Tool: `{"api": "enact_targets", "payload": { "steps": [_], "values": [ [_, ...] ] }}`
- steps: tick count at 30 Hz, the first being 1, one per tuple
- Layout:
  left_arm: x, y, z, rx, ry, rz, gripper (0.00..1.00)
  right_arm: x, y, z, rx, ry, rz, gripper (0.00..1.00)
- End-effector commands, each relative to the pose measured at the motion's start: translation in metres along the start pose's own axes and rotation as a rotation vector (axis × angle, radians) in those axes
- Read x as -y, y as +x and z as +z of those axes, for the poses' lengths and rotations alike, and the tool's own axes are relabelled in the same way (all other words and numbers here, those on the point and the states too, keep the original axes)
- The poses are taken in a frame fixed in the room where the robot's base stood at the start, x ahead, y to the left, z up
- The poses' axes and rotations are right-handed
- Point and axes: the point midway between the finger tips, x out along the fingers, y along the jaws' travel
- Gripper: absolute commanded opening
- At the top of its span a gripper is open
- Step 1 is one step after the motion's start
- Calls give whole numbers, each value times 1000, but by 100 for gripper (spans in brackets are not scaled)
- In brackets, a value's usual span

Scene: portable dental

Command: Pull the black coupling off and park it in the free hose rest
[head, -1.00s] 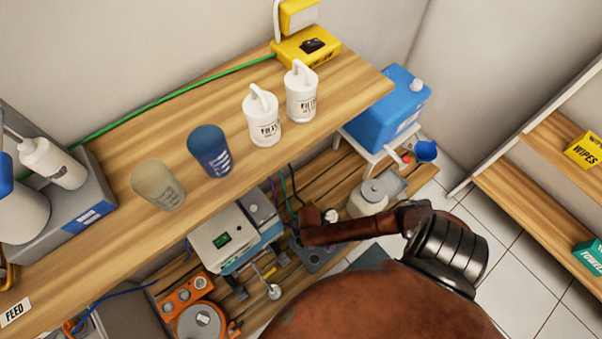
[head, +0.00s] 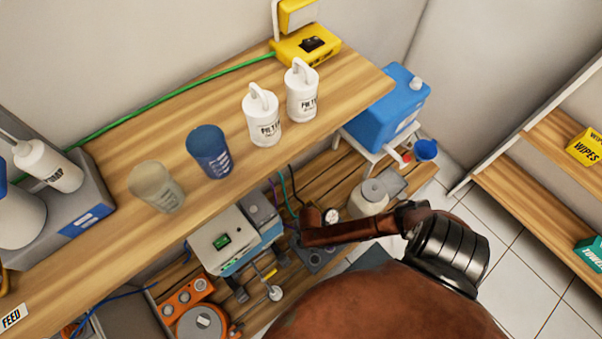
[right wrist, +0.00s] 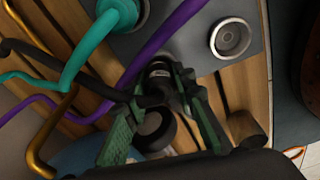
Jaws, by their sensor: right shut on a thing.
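My right gripper (right wrist: 165,120) has green-padded fingers closed around the black coupling (right wrist: 160,72) in the right wrist view. A black hose (right wrist: 60,62) runs to the coupling from the left. The coupling appears near the edge of a grey block (right wrist: 195,40); I cannot tell whether it touches anything there. An empty round socket (right wrist: 231,38) shows on the block. A teal coupling (right wrist: 125,12) sits on the block at the upper left. In the head view my brown right arm hides most of the gripper and coupling. My left gripper is not in view.
A purple hose (right wrist: 182,30) and a teal hose (right wrist: 85,50) pass close to the gripper. In the head view the wooden upper shelf (head: 330,110) overhangs the lower shelf. A white unit (head: 222,240) stands left of my arm and a pale jar (head: 370,198) behind it.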

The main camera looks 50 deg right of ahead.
Motion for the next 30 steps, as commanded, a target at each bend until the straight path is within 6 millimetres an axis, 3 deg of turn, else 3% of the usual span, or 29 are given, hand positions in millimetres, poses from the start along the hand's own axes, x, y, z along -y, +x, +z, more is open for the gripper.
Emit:
{"api": "enact_targets", "payload": {
  "steps": [8,9,17,26,30],
  "values": [
    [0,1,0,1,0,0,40,0,2,0,0,0,0,0],
    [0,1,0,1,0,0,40,0,2,0,0,0,0,27],
    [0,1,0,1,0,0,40,0,2,0,1,0,0,45],
    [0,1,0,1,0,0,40,0,1,1,1,0,0,45],
    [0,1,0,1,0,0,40,0,-11,1,1,-1,0,45]
  ]
}}
